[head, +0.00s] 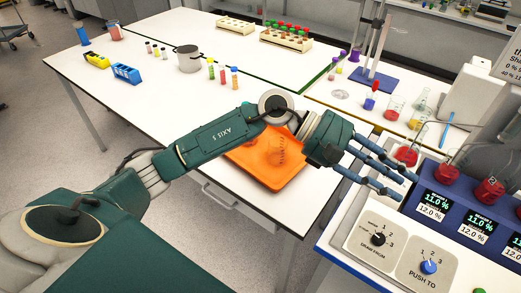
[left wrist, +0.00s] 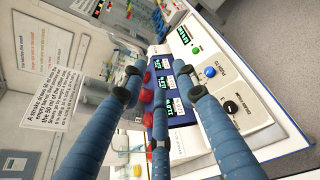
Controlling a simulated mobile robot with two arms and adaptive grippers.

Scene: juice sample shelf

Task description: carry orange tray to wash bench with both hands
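The orange tray (head: 268,178) lies on the white table near its front edge in the head view. My left forearm crosses above it and hides its far left part. A small clear item that is hard to make out sits in the tray. My right gripper is not in view. I cannot tell which surface is the wash bench.
The blue instrument (head: 452,218) with displays and red flasks stands at right; it also shows in the left wrist view (left wrist: 176,98). A grey pot (head: 188,60), blue rack (head: 126,73), yellow rack (head: 96,60) and several vials stand on the table. Floor is open at left.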

